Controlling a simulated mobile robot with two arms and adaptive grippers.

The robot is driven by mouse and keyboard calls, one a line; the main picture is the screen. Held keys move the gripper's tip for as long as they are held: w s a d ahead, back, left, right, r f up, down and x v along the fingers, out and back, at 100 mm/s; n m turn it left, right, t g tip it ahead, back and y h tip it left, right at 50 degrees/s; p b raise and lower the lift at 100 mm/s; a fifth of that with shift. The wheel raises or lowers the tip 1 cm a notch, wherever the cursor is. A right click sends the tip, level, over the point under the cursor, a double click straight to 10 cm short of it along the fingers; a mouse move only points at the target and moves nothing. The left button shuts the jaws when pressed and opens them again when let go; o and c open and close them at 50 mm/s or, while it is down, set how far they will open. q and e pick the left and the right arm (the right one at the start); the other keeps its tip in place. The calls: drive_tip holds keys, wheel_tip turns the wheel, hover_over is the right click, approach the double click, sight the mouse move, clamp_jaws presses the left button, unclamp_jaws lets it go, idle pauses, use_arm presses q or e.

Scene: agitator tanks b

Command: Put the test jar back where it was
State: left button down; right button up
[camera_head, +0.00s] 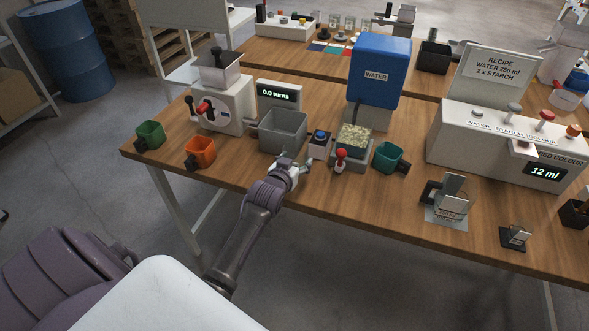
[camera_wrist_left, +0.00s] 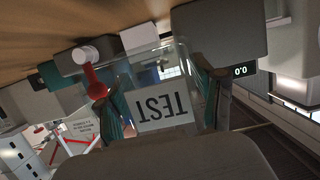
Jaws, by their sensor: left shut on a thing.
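My left gripper (camera_head: 289,167) is at the front edge of the workbench, in front of the grey bin (camera_head: 283,131). It is shut on the test jar (camera_wrist_left: 162,105), a clear jar with a white TEST label that looks upside down in the left wrist view. The fingers (camera_wrist_left: 164,100) press on its two sides. In the head view the held jar is small and mostly hidden by the gripper. A larger glass jug (camera_head: 453,204) stands on a grey mat (camera_head: 434,216) at right. A small black stand (camera_head: 514,241) with a clear piece is further right. My right gripper is not in view.
Close to the gripper are a blue-button box (camera_head: 319,144), a red-handled lever (camera_head: 341,158) and a teal cup (camera_head: 387,158). Green (camera_head: 149,134) and orange (camera_head: 199,152) cups stand at left. The dispenser (camera_head: 482,145) reads 12 ml. Bare wood lies between teal cup and mat.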

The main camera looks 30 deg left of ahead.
use_arm(q)
drive_tip(key=shift+w+a+f, duration=0.1)
drive_tip(key=shift+a+f, duration=0.1)
drive_tip(key=shift+a, duration=0.1)
wheel_tip(320, 180, down, 4)
drive_tip(key=shift+r, duration=0.1)
drive_tip(key=shift+f, duration=0.2)
drive_tip(key=shift+c, duration=0.7)
unclamp_jaws()
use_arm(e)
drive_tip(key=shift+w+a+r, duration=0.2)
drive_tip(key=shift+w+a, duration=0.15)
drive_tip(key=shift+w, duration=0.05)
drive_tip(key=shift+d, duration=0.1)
